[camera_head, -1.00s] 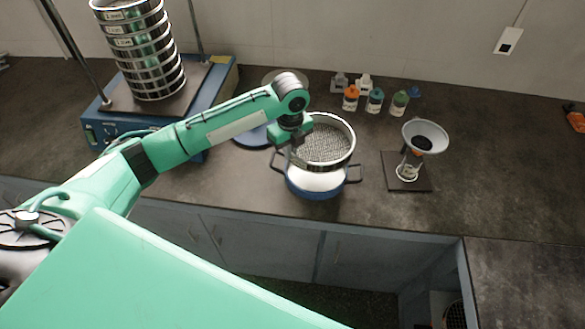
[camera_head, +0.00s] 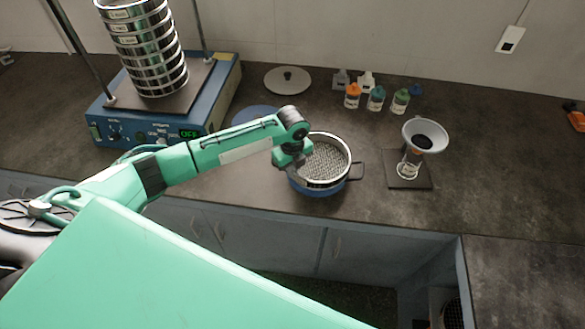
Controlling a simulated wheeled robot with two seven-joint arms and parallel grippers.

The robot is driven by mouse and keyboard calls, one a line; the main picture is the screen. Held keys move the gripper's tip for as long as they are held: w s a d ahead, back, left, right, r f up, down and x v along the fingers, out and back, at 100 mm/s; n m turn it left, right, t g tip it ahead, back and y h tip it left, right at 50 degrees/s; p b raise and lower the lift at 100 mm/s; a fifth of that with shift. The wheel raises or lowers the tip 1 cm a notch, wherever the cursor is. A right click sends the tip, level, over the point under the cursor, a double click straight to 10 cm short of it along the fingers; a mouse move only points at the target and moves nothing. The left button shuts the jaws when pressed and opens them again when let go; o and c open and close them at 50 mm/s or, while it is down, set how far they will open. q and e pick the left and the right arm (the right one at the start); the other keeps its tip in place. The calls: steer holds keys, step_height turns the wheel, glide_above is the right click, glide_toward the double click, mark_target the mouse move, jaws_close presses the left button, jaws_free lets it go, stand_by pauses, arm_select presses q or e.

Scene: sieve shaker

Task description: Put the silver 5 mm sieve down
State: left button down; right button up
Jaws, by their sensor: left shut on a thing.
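The silver sieve (camera_head: 327,160) is a round metal ring with a mesh floor, in the middle of the head view. It sits at, or just above, the mouth of a blue pot (camera_head: 318,190); whether it rests on the pot is hard to tell. My left gripper (camera_head: 296,172) is shut on the left side of the sieve's rim, and its fingers are partly hidden. The pot's right handle shows; its left side is hidden by my arm. My right gripper is not in view.
A blue shaker (camera_head: 165,120) with a stack of sieves (camera_head: 150,50) stands at the left. A grey lid (camera_head: 287,81) and a blue disc (camera_head: 256,114) lie behind the pot. Several small bottles (camera_head: 376,98) and a funnel stand (camera_head: 410,165) are to the right. Bare counter lies in front.

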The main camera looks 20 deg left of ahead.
arm_select(q)
steer(key=c, duration=1.6)
jaws_free()
steer(key=shift+f, duration=0.1)
step_height(320, 180, up, 12)
steer(key=b, duration=0.2)
steer(key=shift+d, duration=0.1)
